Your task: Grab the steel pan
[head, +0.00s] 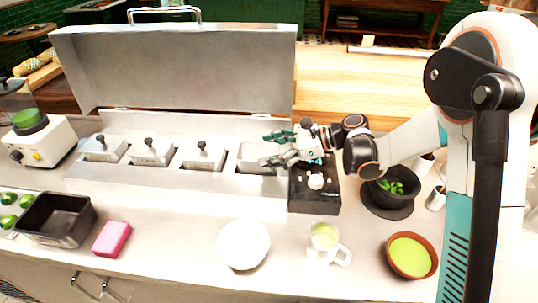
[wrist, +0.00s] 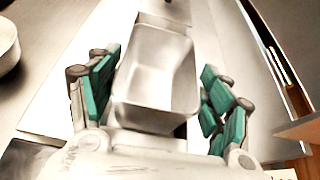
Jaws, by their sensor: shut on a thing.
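The steel pan (wrist: 155,78) is a rectangular, empty metal container between the two teal-padded fingers in the wrist view. In the head view the steel pan (head: 251,155) sits at the right end of the row of lidded pans in the open steel station. My gripper (head: 267,149) reaches to it from the right, one finger on each side. In the wrist view my gripper (wrist: 160,68) is shut on the pan. I cannot tell whether the pan is lifted off the station.
Several lidded pans (head: 152,151) stand left of it, under a raised steel lid (head: 180,65). A black box (head: 313,203) is just below my gripper. A white bowl (head: 243,244), a mug (head: 324,252), a pink sponge (head: 111,238) and a dark tin (head: 88,225) stand in front.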

